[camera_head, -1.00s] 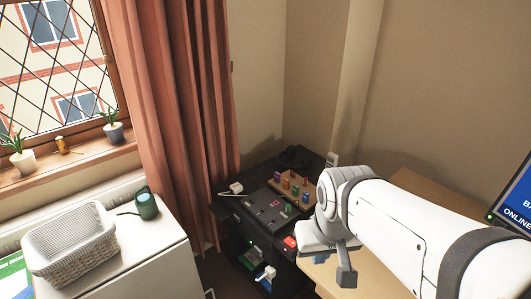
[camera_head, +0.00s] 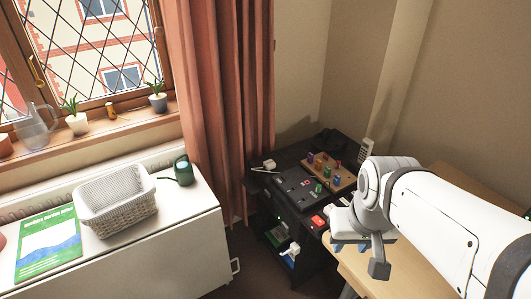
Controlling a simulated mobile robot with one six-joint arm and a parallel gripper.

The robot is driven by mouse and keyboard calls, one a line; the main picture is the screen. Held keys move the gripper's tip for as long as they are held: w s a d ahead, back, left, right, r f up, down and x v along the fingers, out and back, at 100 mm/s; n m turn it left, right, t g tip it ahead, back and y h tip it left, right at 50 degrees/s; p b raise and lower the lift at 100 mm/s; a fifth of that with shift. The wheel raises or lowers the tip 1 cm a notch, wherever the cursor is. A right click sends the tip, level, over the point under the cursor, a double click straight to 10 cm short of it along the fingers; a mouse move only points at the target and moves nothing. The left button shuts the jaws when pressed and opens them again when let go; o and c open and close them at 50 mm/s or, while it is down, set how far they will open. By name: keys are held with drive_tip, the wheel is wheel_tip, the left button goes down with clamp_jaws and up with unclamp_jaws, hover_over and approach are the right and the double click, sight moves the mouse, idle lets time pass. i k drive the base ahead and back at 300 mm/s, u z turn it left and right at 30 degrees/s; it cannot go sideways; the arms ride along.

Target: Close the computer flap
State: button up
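A dark computer-like cabinet (camera_head: 293,213) stands in the corner between the curtain and the wooden desk. Its top carries a panel and a wooden board with coloured pegs (camera_head: 330,172). Its front side shows an opening with small lit parts and a white item (camera_head: 293,250) inside; I cannot clearly tell which piece is the flap. My gripper (camera_head: 362,262) is at the right, over the desk edge, to the right of the cabinet and apart from the opening. My arm hides part of it, and its finger opening cannot be made out.
A white cabinet (camera_head: 180,262) at left bears a wicker basket (camera_head: 117,203), a green watering can (camera_head: 183,172) and a green booklet (camera_head: 48,247). The wooden desk (camera_head: 400,283) is under my arm at right. Dark floor lies between. A red button (camera_head: 319,221) sits on the dark cabinet.

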sight(250, 184)
drive_tip(key=z, duration=0.05)
drive_tip(key=k, duration=1.55)
drive_tip(key=u, duration=0.9)
drive_tip(key=i, duration=2.1)
drive_tip(key=z, duration=0.9)
